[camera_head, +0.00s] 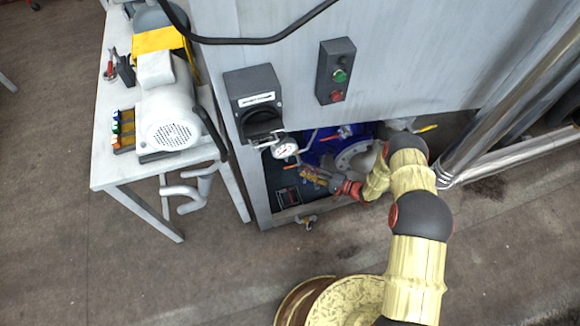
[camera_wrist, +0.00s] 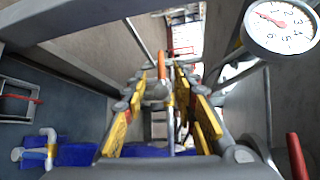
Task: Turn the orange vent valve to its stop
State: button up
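An orange valve handle (camera_wrist: 161,66) stands upright between my fingertips in the wrist view, on a pipe with a yellowish fitting below it. It looks like the vent valve. My gripper (camera_wrist: 163,82) has its two yellow-padded fingers apart, one on each side of the handle. Gaps seem to show at the sides, but contact is hard to judge. In the head view my gripper (camera_head: 310,175) reaches from the right into the low opening of the grey cabinet. An orange piece (camera_head: 292,167) shows just left of it there, small and partly hidden.
A round gauge (camera_head: 285,149) hangs above my gripper and shows large in the wrist view (camera_wrist: 282,26). A red handle (camera_wrist: 297,155) is close at lower right. The cabinet (camera_head: 265,205) frames the opening; a white table (camera_head: 108,165) stands left.

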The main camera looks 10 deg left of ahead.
aim_at(290, 166)
jog(key=shift+b+x, duration=1)
jog(key=shift+x, duration=2.9)
jog(key=c, duration=0.3)
jog(key=c, duration=0.4)
grip_shut()
